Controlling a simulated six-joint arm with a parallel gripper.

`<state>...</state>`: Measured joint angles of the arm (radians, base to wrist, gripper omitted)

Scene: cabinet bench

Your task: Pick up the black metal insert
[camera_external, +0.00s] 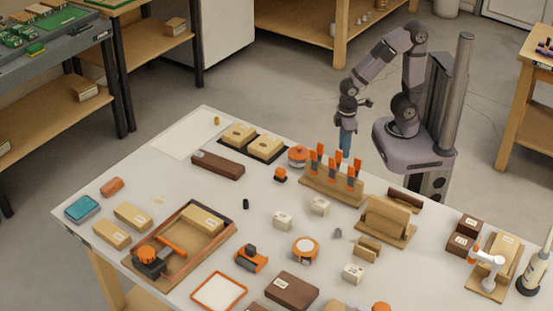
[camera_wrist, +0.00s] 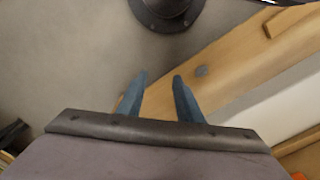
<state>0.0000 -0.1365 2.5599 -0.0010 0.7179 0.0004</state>
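The black metal insert (camera_external: 246,204) is a small dark cylinder standing on the white tabletop left of centre in the external view. Nothing touches it. My gripper (camera_external: 345,148) hangs pointing down by the table's far edge, well to the right of and behind the insert. In the wrist view my gripper's (camera_wrist: 160,78) two blue fingers are apart with nothing between them. The insert does not show in the wrist view.
A wooden rack of orange-handled tools (camera_external: 333,186) stands near my gripper. A dark brown block (camera_external: 218,165) lies behind the insert and a white block (camera_external: 282,220) to its right. A wooden tray (camera_external: 228,238) is at front left. The tabletop (camera_external: 190,190) around the insert is clear.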

